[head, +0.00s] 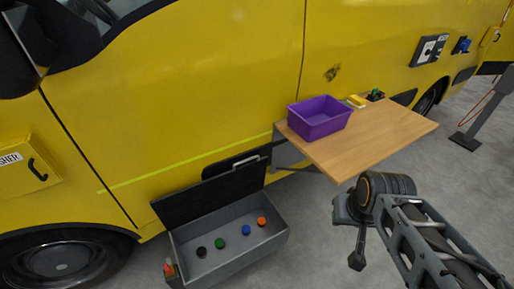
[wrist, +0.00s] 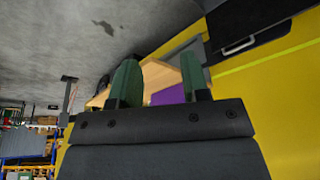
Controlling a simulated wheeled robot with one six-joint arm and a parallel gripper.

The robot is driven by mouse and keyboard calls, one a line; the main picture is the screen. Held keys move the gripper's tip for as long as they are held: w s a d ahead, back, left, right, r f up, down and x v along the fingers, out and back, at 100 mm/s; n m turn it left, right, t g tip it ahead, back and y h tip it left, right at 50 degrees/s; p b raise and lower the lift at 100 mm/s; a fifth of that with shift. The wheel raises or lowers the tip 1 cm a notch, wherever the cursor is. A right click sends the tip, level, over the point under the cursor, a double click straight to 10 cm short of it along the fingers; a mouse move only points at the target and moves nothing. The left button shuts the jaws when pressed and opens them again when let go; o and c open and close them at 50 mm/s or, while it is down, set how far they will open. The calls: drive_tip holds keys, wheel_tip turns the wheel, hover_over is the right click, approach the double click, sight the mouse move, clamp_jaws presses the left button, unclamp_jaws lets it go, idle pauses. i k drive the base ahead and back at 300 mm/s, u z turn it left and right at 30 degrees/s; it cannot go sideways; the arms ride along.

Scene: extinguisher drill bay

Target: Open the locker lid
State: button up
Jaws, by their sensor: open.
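The grey locker (head: 238,252) stands low against the yellow vehicle in the head view. Its dark lid (head: 205,198) is raised and tilted back toward the vehicle, so the inside shows. Several small round things, black, green, blue and orange, sit in it. A pale handle (head: 246,162) shows at the lid's upper edge. My gripper (wrist: 159,78) is open and empty in the wrist view, its two green fingers apart. In the head view my arm's end is right of the locker, below the table, touching neither lid nor locker; its fingers cannot be made out.
A wooden table (head: 385,135) juts from the vehicle, with a purple bin (head: 320,118) and small items on it. A yellow box with a black handle (head: 28,165) is at the left. Grey floor between locker and arm is clear.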

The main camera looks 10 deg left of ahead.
sight(179, 208)
drive_tip(key=u, duration=0.55)
drive_tip(key=i, duration=0.85)
drive_tip(key=u, duration=0.7)
